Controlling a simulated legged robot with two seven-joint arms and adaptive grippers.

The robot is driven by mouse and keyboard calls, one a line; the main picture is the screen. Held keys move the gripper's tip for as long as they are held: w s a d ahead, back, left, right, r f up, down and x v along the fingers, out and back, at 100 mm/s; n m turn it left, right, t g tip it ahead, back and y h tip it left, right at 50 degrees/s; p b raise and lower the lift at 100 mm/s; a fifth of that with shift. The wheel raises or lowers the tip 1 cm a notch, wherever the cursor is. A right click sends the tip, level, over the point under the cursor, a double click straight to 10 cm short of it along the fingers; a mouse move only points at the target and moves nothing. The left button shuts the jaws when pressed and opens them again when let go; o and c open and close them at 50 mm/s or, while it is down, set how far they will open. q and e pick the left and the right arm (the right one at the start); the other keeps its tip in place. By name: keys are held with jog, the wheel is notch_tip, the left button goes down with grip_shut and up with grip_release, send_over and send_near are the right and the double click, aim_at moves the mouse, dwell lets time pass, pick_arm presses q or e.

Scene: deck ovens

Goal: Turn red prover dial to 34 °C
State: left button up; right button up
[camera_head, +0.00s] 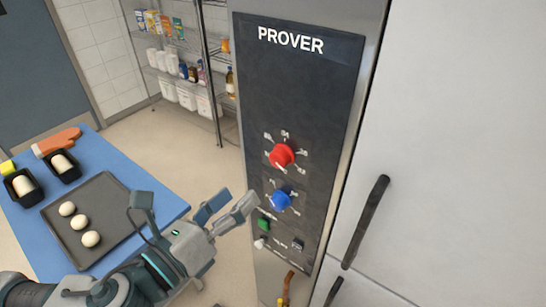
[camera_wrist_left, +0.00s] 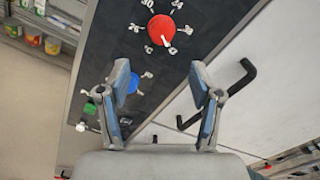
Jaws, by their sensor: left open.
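The red dial (camera_head: 282,155) sits on the dark prover panel (camera_head: 290,95), ringed by white numbers; one at its top looks like 34. It also shows in the wrist view (camera_wrist_left: 161,28), with a white pointer mark toward its lower right there; the exact reading is too small to tell. My left gripper (camera_head: 228,207) is open and empty, below and left of the red dial, apart from it. In the wrist view its spread fingers (camera_wrist_left: 160,85) are below the dial. My right gripper is not in view.
A blue dial (camera_head: 281,201) is below the red one, partly behind a finger in the wrist view. A green button (camera_head: 263,224) is lower. A black door handle (camera_head: 366,221) stands to the right. A blue table (camera_head: 150,205) with a dough tray (camera_head: 108,196) is at left.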

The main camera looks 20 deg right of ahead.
aim_at(275, 163)
pick_arm(q)
jog(key=p+x, duration=0.2)
jog(key=x, duration=0.9)
jog(key=shift+s, duration=0.1)
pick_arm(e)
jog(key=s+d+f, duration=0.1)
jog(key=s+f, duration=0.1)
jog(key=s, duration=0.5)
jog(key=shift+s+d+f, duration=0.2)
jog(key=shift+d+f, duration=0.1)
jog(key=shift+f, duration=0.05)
pick_arm(q)
jog(key=shift+a, duration=0.1)
jog(key=shift+c, duration=1.2)
jog(key=c, duration=0.9)
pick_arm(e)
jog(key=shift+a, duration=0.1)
